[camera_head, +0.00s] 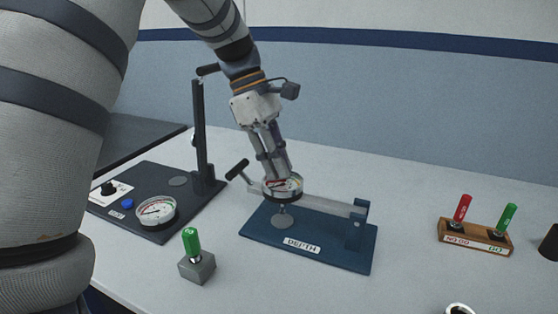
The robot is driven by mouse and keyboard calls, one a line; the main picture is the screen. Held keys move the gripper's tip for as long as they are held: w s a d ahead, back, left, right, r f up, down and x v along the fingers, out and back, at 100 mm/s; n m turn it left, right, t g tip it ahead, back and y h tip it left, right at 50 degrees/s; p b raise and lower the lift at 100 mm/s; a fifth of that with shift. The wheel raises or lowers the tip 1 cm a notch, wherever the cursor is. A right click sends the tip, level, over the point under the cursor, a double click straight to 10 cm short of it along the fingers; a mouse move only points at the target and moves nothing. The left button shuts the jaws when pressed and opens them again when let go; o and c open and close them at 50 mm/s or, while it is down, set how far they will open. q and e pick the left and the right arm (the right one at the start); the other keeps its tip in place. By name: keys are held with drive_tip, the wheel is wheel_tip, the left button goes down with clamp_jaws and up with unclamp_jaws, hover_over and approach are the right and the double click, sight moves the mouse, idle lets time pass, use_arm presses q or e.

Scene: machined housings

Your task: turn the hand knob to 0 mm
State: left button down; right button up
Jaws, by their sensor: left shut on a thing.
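A round dial (284,192) with a dark rim and a partly red face sits above the blue plate marked DEPTH (335,252), beside a grey bar (330,205). My left gripper (277,180) comes down onto the dial from above, slightly tilted. Its fingers are shut on a small part at the dial's face, apparently the hand knob, which they hide. The fingers also cover part of the face, and its reading is too small to make out. My right gripper is not in view.
Left of the blue plate is a dark base (150,175) with a post, another dial (156,210) and a black knob (108,188). A green-handled plug in a grey block (198,267) stands in front. A wooden gauge holder (476,236) is at right. The table between is clear.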

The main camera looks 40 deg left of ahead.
use_arm(q)
drive_tip(key=shift+n, duration=0.4)
drive_tip(key=c, duration=1.5)
unclamp_jaws()
drive_tip(key=v, duration=1.2)
drive_tip(key=shift+s+d, duration=0.1)
drive_tip(key=shift+s, duration=0.1)
